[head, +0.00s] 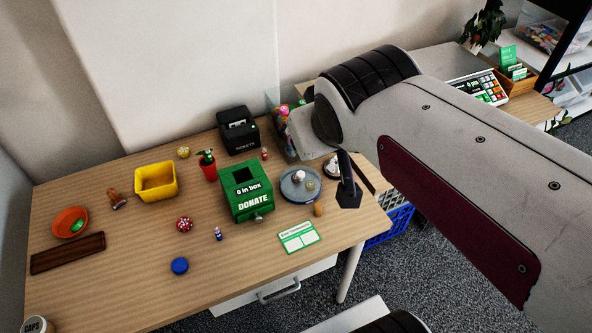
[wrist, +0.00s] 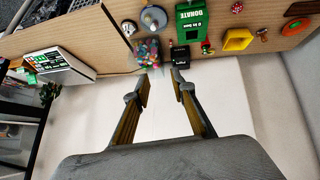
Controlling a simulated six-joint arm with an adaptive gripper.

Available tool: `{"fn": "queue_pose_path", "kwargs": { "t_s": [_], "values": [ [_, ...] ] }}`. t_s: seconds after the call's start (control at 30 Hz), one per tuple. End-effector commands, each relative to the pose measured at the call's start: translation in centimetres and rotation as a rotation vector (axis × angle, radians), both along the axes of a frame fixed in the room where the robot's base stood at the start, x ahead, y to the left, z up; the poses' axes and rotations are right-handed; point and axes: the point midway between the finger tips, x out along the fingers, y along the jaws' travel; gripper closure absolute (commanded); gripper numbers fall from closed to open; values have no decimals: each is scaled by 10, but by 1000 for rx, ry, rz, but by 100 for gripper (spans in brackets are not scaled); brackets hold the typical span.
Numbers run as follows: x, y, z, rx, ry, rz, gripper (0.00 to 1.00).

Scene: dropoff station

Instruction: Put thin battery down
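I cannot make out a thin battery for certain in either view. A small upright blue-and-white item (head: 218,234) stands on the table in front of the green donation box, and a small red item (head: 264,154) stands near the black printer; both are too small to identify. In the wrist view my gripper (wrist: 162,80) has its two fingers well apart, with nothing visible between them. It points towards the pale wall and the table's back edge, clear of the tabletop things.
The wooden table (head: 120,280) holds a green donation box (head: 247,193), yellow bin (head: 156,182), orange bowl (head: 70,221), brown tray (head: 68,253), blue cap (head: 180,266), black printer (head: 238,130) and round grey dish (head: 300,185). The front left is mostly clear.

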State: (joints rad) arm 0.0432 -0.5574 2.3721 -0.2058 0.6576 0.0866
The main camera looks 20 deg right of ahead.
Motion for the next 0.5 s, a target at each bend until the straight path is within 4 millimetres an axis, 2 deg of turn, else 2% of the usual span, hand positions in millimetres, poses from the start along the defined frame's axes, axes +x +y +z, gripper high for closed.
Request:
{"fn": "queue_pose_path", "kwargs": {
  "t_s": [0.03,0.2,0.33,0.5],
  "values": [
    [-16,7,-6,21,23,4,75],
    [-64,28,-29,92,109,23,75],
    [-88,40,-41,129,154,38,75],
    [-101,47,-48,150,179,48,75]
  ]
}}
